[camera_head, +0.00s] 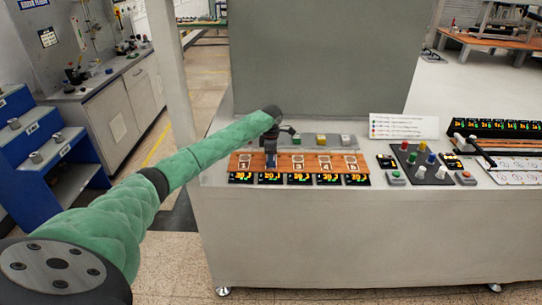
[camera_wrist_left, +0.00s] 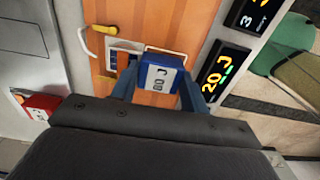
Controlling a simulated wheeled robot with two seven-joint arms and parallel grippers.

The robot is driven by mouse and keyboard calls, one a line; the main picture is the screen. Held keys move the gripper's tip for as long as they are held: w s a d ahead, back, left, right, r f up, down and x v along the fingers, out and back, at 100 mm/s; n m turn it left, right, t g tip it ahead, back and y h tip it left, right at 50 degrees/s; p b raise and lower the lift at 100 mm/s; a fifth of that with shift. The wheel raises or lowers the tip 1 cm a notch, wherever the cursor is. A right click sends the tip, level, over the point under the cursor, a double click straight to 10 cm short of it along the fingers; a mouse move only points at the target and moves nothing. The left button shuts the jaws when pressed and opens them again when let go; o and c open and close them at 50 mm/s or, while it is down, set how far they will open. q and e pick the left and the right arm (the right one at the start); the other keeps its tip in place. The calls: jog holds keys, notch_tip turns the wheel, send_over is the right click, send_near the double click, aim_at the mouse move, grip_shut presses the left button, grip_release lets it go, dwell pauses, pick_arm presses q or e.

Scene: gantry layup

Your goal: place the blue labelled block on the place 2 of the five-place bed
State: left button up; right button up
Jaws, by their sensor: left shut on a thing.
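The blue labelled block (camera_wrist_left: 160,76) is between the two fingers of my left gripper (camera_wrist_left: 155,88) in the wrist view, with its white label showing. The orange five-place bed (camera_wrist_left: 150,20) lies behind it, and a framed place shows partly beside the block. In the head view my left gripper (camera_head: 271,158) is over the second place from the left of the bed (camera_head: 309,158). The block is too small and covered to make out there. Whether it touches the bed, I cannot tell. My right gripper is not in view.
Lit displays (camera_head: 299,178) line the bed's front edge. Green (camera_head: 297,139), yellow (camera_head: 320,140) and white (camera_head: 345,140) blocks stand behind it; a red block (camera_wrist_left: 38,104) shows in the wrist view. A dark pegged board (camera_head: 424,166) is to the right.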

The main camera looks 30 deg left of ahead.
pick_arm(q)
jog(key=shift+f, duration=0.15)
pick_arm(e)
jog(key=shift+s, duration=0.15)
pick_arm(q)
jog(key=o, duration=1.1)
jog(key=shift+c, duration=0.2)
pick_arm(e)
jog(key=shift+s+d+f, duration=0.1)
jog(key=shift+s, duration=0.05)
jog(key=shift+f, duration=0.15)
pick_arm(q)
jog(key=shift+r+b, duration=0.4)
jog(key=shift+r, duration=0.05)
notch_tip(320, 180, up, 4)
jog(key=shift+r+b, duration=0.15)
jog(key=shift+b, duration=0.9)
notch_tip(320, 180, up, 7)
jog(key=b, duration=0.2)
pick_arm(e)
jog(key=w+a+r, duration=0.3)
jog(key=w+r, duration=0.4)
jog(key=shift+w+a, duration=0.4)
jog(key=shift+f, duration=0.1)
